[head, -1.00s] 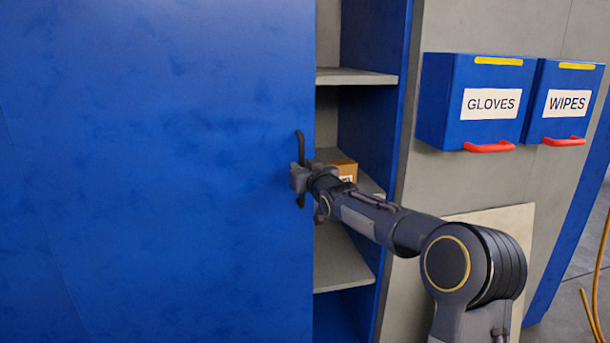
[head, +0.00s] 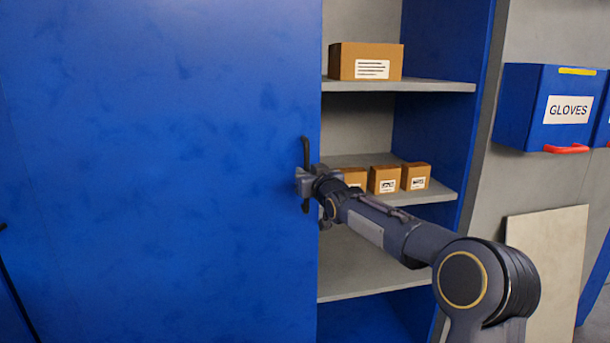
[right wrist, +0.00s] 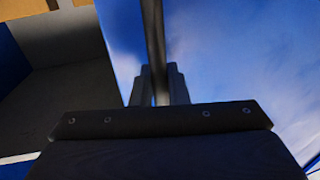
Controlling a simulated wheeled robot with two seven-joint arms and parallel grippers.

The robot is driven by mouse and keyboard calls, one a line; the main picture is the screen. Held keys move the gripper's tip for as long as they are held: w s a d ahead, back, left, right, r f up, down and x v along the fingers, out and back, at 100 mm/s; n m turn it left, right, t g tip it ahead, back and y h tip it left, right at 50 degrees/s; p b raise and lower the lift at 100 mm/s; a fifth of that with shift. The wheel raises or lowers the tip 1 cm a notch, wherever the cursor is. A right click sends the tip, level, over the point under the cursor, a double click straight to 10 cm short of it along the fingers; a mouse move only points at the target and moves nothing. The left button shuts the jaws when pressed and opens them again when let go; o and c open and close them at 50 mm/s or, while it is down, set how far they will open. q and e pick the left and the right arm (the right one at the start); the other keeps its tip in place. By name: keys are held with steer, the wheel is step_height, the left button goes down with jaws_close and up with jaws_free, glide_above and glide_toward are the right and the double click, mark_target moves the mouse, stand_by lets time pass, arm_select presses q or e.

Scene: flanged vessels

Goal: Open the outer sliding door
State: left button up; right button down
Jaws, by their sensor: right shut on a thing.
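The blue outer sliding door (head: 160,170) fills the left half of the head view. Its right edge stands beside an open gap that shows the cabinet's shelves. A dark vertical bar handle (head: 306,152) sits near that edge. My right gripper (head: 304,182) is shut on the handle, with its arm reaching in from the lower right. In the right wrist view the handle (right wrist: 154,40) runs down between the two fingers (right wrist: 159,85), against the blue door face (right wrist: 220,50). My left gripper is not in view.
Inside the cabinet, a large carton (head: 365,61) stands on the upper shelf (head: 430,87). Several small cartons (head: 384,179) stand on the middle shelf. A blue GLOVES box (head: 550,108) hangs on the wall at right, above a leaning pale panel (head: 548,250).

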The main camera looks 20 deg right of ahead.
steer(key=shift+a, duration=0.1)
stand_by(0.3)
steer(key=c, duration=1.5)
jaws_free()
steer(key=shift+o, duration=0.2)
steer(key=s+b, duration=0.1)
steer(key=s, duration=0.6)
steer(key=shift+s+a, duration=0.15)
steer(key=shift+s, duration=0.25)
